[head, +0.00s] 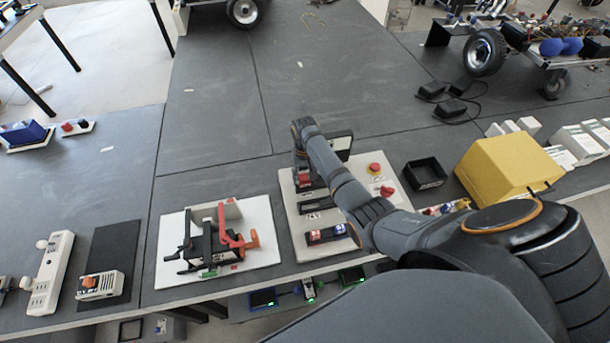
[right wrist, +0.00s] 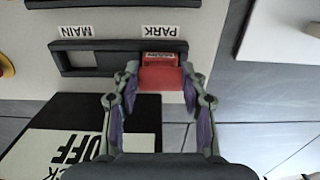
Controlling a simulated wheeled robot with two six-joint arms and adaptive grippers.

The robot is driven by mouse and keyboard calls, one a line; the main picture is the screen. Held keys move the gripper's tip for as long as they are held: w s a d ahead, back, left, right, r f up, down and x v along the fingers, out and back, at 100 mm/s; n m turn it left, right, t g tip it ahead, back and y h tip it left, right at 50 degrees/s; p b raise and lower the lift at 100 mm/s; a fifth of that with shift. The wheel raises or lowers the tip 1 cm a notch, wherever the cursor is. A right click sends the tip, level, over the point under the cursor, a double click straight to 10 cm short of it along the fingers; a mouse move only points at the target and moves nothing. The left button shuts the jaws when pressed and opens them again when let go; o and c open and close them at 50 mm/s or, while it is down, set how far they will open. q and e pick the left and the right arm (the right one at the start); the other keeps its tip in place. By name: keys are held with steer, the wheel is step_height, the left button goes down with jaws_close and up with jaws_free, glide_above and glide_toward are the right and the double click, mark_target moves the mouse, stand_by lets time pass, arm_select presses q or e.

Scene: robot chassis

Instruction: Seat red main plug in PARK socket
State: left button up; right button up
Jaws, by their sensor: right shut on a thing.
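The red main plug (right wrist: 160,78) is between the fingers of my right gripper (right wrist: 158,92), which is shut on it. In the right wrist view the plug is at the PARK socket, the right-hand opening of the black holder (right wrist: 118,46), under the PARK label (right wrist: 160,31). A red part with a small label shows within that opening; how deep the plug sits I cannot tell. The MAIN opening (right wrist: 83,59) on the left shows no plug. In the head view the red plug (head: 304,177) is below my right gripper (head: 302,165). My left gripper is out of view.
An OFF sign (right wrist: 75,148) stands near the holder. A black tray (head: 425,174) and yellow box (head: 508,166) lie to the right.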

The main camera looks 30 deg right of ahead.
mark_target(305, 177)
steer(key=o, duration=1.2)
steer(key=shift+f, duration=0.1)
steer(key=shift+c, duration=0.2)
steer(key=shift+r, duration=0.25)
step_height(305, 177, up, 12)
steer(key=b, duration=0.1)
steer(key=shift+f, duration=0.2)
